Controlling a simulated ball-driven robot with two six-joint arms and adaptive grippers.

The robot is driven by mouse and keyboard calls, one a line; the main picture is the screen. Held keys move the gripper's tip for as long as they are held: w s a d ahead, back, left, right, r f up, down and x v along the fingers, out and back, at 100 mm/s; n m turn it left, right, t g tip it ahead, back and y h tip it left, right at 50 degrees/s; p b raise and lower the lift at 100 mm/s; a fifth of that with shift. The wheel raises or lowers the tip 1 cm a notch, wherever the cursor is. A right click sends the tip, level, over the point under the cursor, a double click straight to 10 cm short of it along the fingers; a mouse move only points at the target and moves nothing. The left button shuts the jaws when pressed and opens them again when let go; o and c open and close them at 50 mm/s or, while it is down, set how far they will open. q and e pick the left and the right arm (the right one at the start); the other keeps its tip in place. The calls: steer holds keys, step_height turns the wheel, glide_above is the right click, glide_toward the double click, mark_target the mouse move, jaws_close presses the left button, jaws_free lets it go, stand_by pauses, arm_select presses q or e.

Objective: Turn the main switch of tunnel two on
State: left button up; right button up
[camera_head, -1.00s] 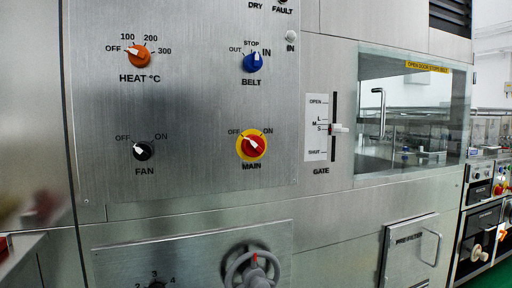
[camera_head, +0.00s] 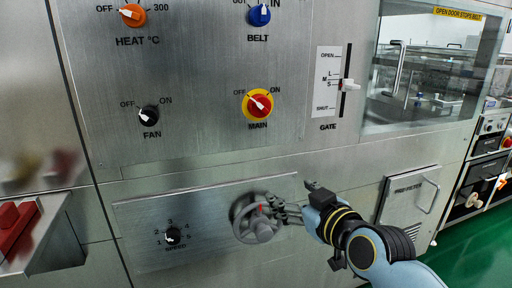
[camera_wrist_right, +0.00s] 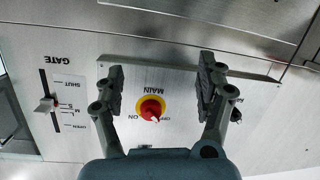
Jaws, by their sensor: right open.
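The main switch (camera_head: 258,104) is a red knob with a white pointer on a yellow disc, labelled MAIN. Its pointer points up and left, towards OFF. It also shows in the right wrist view (camera_wrist_right: 151,109), upside down, between and beyond the two fingers. My right gripper (camera_head: 285,208) is below and right of the switch in the head view, overlapping the handwheel's right edge. In the wrist view its fingers (camera_wrist_right: 161,72) are spread wide with nothing between them, and apart from the knob. My left gripper is not in view.
The fan knob (camera_head: 149,115), belt knob (camera_head: 259,15) and heat knob (camera_head: 132,15) are on the same panel. The gate slider (camera_head: 347,85) is to the right. The handwheel (camera_head: 256,220) and speed knob (camera_head: 172,235) are below. A red object (camera_head: 15,230) is at left.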

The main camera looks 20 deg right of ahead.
mark_target(264, 107)
step_height(264, 107, up, 15)
steer(key=w+a+t+p, duration=0.1)
steer(key=w+t+p, duration=0.1)
steer(key=t+p, duration=0.1)
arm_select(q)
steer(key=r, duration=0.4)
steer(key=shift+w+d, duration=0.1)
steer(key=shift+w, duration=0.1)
arm_select(e)
steer(key=shift+y, duration=0.4)
steer(key=w, duration=0.3)
steer(key=w+a, duration=0.1)
steer(key=w, duration=0.7)
steer(key=shift+w+a+r, duration=0.1)
steer(key=shift+a+r, duration=0.05)
steer(key=shift+a, duration=0.1)
steer(key=shift+c, duration=0.3)
steer(key=c, duration=1.1)
